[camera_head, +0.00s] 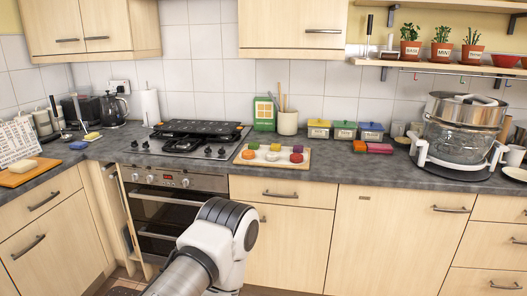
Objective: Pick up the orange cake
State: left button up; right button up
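A light wooden tray (272,164) on the worktop, right of the hob, holds several small round cake-like pieces. A red one (298,149) is at the back right, and a pale one (272,156) is in the middle. Which is the orange cake is hard to tell at this size. Part of my own arm shows at the bottom centre, well in front of the tray. Neither gripper is in view.
Right of the tray lie an orange block (360,146) and a pink-red block (379,148), before several lidded canisters. A utensil pot (288,123) stands behind the tray, the hob (193,140) to its left. A large pot appliance (462,130) fills the right; worktop before it is clear.

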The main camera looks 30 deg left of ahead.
aim_at(248, 154)
jog(key=i+l+u, duration=0.1)
jog(key=i+u, duration=0.35)
jog(key=i+l+u, duration=0.2)
jog(key=u, duration=0.25)
jog(key=i+l+u, duration=0.25)
jog(key=u, duration=0.2)
jog(key=i+l+u, duration=0.2)
jog(key=l+u, duration=0.25)
jog(key=i+l+u, duration=0.1)
jog(key=l+u, duration=0.35)
